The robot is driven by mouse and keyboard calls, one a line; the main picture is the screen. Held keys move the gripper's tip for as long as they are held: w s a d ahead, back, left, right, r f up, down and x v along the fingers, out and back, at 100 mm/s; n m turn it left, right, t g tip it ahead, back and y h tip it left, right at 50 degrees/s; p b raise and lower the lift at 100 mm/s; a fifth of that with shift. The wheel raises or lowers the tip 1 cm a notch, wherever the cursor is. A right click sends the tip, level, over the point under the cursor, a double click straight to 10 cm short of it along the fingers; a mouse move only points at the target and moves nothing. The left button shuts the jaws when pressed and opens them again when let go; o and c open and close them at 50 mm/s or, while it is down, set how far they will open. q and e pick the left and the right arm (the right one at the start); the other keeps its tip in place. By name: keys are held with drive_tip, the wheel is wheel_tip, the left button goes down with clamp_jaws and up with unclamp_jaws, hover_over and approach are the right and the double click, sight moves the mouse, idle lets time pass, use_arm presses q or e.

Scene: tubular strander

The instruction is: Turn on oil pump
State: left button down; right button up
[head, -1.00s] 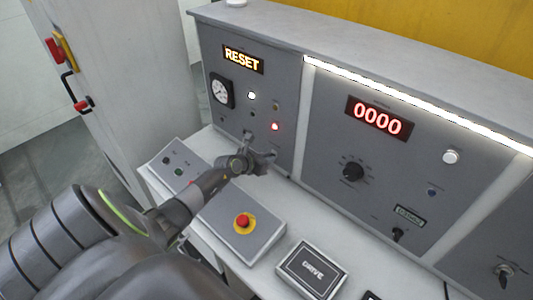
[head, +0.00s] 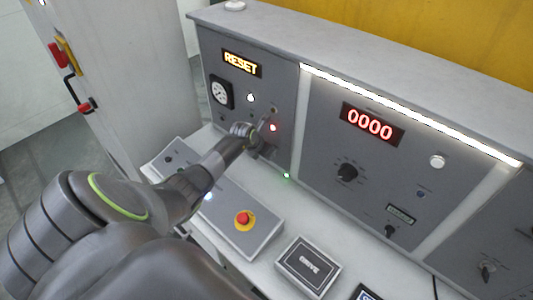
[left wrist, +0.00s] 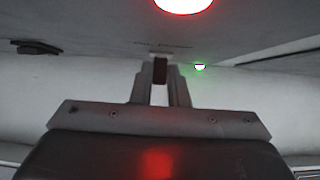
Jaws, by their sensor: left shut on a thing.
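My left gripper (head: 262,140) is at the lower part of the left grey panel (head: 226,117), just beneath a lit red lamp (head: 273,127). In the left wrist view its two fingers (left wrist: 160,90) are shut on a small dark reddish switch piece (left wrist: 160,71) at the panel face. The red lamp glows above it there (left wrist: 183,4). The lettering near the switch is too blurred to read. In the head view my gripper and arm hide the switch. My right gripper is not in view.
A small green light (head: 286,175) glows low at the panel's right. A gauge (head: 220,92), a white lamp (head: 250,98) and a RESET display (head: 242,63) are above. A red emergency button (head: 243,218) on its sloped box and a DRIVE box (head: 308,266) stand on the desk.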

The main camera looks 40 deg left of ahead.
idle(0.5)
use_arm(q)
drive_tip(key=c, duration=1.4)
unclamp_jaws()
drive_tip(key=shift+r, duration=0.1)
drive_tip(key=b+v, duration=0.4)
drive_tip(key=v, duration=1.3)
drive_tip(key=shift+r, duration=0.2)
drive_tip(key=shift+w+a, duration=0.1)
